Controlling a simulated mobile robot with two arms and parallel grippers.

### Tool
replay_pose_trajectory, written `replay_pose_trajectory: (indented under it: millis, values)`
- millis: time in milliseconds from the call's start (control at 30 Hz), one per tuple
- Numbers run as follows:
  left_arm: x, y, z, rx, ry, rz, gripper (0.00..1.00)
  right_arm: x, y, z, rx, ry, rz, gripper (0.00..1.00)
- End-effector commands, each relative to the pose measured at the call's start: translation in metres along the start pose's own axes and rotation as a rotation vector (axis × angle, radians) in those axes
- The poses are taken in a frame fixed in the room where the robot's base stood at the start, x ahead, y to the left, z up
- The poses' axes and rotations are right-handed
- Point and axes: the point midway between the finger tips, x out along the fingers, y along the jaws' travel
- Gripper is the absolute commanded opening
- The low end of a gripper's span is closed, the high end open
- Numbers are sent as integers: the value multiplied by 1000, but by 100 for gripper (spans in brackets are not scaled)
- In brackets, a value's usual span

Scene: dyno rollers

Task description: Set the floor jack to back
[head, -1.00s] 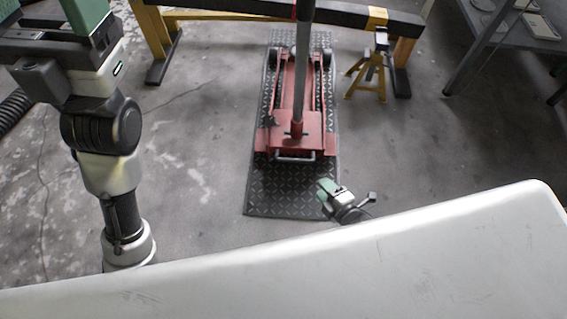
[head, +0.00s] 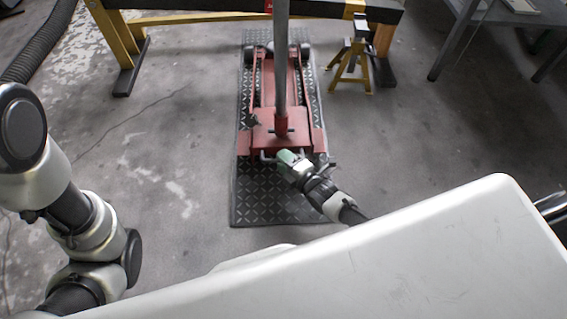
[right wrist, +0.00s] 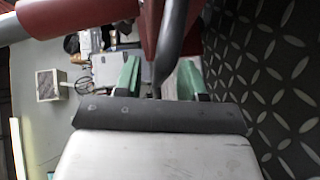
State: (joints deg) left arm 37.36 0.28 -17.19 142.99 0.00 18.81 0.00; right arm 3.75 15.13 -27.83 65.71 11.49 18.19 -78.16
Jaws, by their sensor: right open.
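The red floor jack (head: 275,128) sits on a black diamond-plate mat (head: 275,208), its long grey handle (head: 281,70) standing nearly upright. A small grey bar (head: 267,156) sticks out at its near end. My right gripper (head: 288,156) is at this near end, by the bar. In the right wrist view, the green fingers of my right gripper (right wrist: 157,78) are apart, and a grey bar (right wrist: 173,40) of the jack runs down between them. I cannot tell whether they touch it. My left arm shows at the left, but its gripper is out of view.
A yellow-legged bench (head: 128,55) stands behind the jack. A yellow jack stand (head: 352,68) is right of the mat. A grey table (head: 480,25) is at the upper right, and a black hose (head: 40,45) at the upper left. The floor left of the mat is clear.

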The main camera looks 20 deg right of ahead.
Motion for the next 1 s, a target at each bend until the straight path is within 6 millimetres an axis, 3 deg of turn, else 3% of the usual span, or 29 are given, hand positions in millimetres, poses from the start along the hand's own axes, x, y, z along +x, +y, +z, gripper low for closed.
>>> replay_pose_trajectory:
  millis: [367,633,1000]
  values:
    - [2,1,-3,1,9,4,76,6,0,0,0,0,-1,40]
    - [2,1,-2,1,9,5,76,5,0,0,0,0,-1,0]
    - [6,0,-2,0,14,5,76,-3,0,4,0,0,-3,0]
